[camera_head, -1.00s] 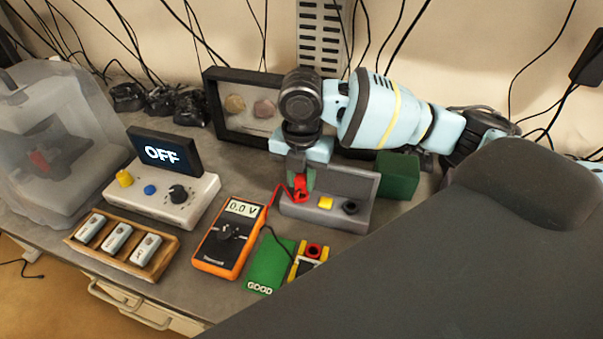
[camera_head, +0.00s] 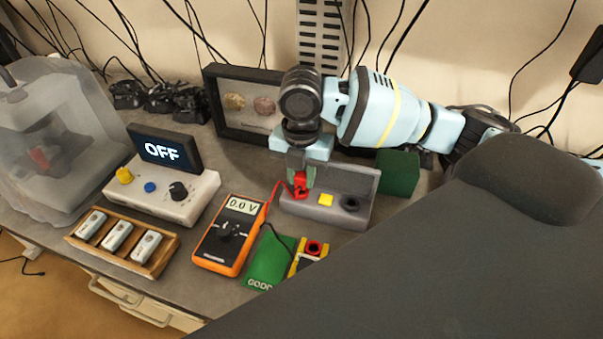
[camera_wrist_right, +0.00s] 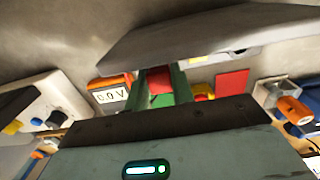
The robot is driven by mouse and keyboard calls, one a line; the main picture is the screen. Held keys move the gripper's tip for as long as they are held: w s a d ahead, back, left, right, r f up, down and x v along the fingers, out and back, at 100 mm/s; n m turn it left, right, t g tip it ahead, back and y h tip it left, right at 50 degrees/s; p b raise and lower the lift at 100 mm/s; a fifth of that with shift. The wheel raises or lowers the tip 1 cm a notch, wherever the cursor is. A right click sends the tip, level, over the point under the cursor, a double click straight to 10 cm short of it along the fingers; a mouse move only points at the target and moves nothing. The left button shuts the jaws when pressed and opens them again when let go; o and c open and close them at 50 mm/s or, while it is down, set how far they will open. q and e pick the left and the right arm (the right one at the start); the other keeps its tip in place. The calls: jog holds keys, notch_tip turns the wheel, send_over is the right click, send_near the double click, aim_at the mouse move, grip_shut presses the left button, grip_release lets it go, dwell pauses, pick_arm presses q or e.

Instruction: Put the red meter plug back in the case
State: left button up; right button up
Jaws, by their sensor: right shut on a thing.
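The red meter plug (camera_head: 300,184) is between the green fingers of my right gripper (camera_head: 301,179), which is shut on it. It is at the left end of the grey case (camera_head: 328,212), whose front part also has a yellow square and a round black piece. I cannot tell whether the plug is seated or just above the case. A red lead runs from it to the orange multimeter (camera_head: 222,262), which reads 0.0 V. In the right wrist view the plug (camera_wrist_right: 159,80) shows between the fingers beside the grey case (camera_wrist_right: 190,38). My left gripper is out of view.
A green board (camera_head: 267,257) and a yellow-and-black holder with a red ring (camera_head: 312,248) lie in front of the case. A dark green block (camera_head: 398,173) stands at its right. A framed display (camera_head: 221,104) is behind. The power supply (camera_head: 160,195) and wooden tray (camera_head: 91,251) are left.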

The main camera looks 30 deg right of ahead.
jog(key=shift+f, duration=0.85)
dwell(1.8)
jog(key=o, duration=1)
jog(key=shift+r, duration=0.1)
jog(key=shift+r, duration=3.85)
